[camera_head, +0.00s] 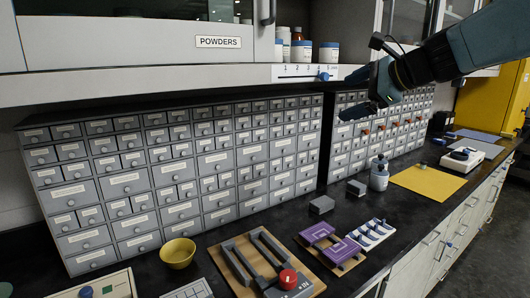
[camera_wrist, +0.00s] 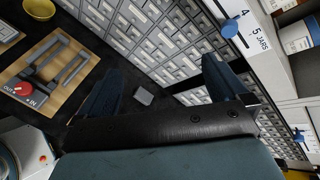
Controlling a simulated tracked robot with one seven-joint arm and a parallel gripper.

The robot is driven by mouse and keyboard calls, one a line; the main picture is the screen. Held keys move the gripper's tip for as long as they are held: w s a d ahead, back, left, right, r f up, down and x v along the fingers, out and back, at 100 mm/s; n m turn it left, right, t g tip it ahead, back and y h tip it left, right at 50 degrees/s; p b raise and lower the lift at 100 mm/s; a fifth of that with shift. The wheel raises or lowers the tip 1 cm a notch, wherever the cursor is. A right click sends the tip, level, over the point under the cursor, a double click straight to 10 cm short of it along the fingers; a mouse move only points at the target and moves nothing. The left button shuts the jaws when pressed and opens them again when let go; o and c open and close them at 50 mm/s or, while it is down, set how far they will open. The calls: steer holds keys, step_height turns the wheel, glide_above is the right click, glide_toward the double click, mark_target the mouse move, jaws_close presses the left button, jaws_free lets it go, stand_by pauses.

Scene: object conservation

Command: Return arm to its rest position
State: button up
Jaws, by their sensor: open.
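My gripper (camera_head: 356,94) is at the upper right of the head view, at the end of my arm reaching in from the right edge. It is in the air in front of the drawer cabinets, just under the shelf. In the wrist view my gripper (camera_wrist: 165,88) shows two dark fingers spread wide apart. Nothing is between the fingers.
The numbered shelf edge (camera_head: 300,73) with a blue slider knob is close to my gripper. Grey drawer cabinets (camera_head: 190,170) line the wall. The black counter holds a yellow bowl (camera_head: 178,252), a wooden board (camera_head: 232,277), a purple-topped rack (camera_head: 340,248) and a bottle (camera_head: 379,177).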

steer(key=s+d+f+n+g+h, duration=0.3)
steer(key=s+f+n+h, duration=0.5)
steer(key=s+f+n, duration=0.8)
steer(key=s+n+g, duration=0.1)
steer(key=s+n, duration=0.1)
steer(key=s, duration=0.1)
steer(key=shift+s+d+f, duration=0.15)
steer(key=shift+s+f, duration=0.05)
steer(key=shift+f, duration=0.05)
